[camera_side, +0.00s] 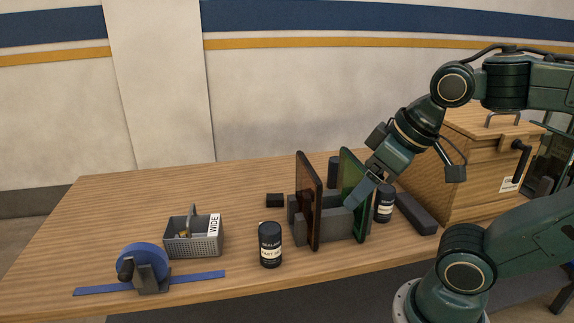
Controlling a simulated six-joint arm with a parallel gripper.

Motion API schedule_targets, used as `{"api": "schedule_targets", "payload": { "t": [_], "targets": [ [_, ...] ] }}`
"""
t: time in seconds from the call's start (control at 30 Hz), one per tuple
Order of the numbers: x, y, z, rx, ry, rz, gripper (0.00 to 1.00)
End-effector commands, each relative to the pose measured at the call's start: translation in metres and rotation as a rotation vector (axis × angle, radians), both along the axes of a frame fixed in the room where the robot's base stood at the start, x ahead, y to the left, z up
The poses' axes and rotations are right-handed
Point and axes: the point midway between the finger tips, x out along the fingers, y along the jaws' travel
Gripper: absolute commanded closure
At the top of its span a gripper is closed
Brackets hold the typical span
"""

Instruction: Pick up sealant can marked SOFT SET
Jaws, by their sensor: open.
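A black can (270,243) stands upright in front of the rack; its label seems to begin with FAST. A second black can (384,205) with a white label stands right of the green panel, its lower label too small to read. A dark cylinder (334,171) stands behind, between the two panels, with no label visible. I cannot tell which can is marked SOFT SET. My gripper (362,192) is open and points down and left at the green panel's upper right side, near the second can. Whether it touches the panel is unclear.
A grey rack (337,224) holds an upright brown panel (308,200) and a green panel (352,180). A grey basket (193,238) marked WIDE and a blue tape roll (143,262) are at left. A wooden box (478,165) and a dark bar (415,213) are at right.

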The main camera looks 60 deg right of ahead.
Motion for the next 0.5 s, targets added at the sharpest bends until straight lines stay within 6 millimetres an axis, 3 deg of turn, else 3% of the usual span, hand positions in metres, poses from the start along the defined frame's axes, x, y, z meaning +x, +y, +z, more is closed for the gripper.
{"api": "schedule_targets", "payload": {
  "t": [0.5],
  "targets": [
    [0.010, -0.004, 0.008, 0.009, 0.012, -0.036, 0.21]
  ]
}}
